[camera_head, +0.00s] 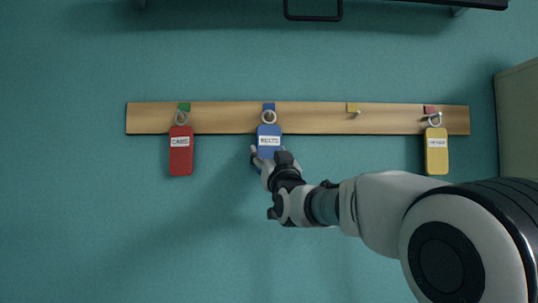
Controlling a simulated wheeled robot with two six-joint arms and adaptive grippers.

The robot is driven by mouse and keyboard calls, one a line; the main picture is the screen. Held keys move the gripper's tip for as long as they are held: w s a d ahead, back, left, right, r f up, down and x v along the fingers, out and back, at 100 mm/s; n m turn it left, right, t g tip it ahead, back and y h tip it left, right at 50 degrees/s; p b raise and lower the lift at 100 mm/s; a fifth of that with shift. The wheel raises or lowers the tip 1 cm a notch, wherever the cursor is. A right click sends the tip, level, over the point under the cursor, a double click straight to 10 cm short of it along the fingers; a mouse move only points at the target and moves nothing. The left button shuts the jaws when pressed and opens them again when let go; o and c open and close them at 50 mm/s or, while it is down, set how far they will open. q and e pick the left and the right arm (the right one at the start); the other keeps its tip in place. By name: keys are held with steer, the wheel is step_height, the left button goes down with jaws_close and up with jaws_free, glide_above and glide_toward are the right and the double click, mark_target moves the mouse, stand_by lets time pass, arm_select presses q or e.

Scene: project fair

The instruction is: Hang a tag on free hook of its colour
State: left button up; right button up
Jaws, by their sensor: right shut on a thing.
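A wooden hook board (310,117) runs across the wall with green (184,106), blue (268,106), yellow (352,107) and red (430,109) colour marks. A red tag (181,152) hangs by its ring under the green mark. A yellow tag (436,152) hangs under the red mark. The hook (356,113) under the yellow mark is bare. A blue tag (269,138) is upright, its ring just below the blue mark; I cannot tell if the ring is on the hook. My right gripper (266,158) is shut on the blue tag's lower end. My left gripper is not in view.
A dark shelf or frame (400,3) with a black loop (313,12) is above the board. A pale cabinet or panel (520,120) stands at the right edge. The wall below the board on the left is clear.

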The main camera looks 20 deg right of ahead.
steer(key=o, duration=0.9)
steer(key=shift+o, duration=0.2)
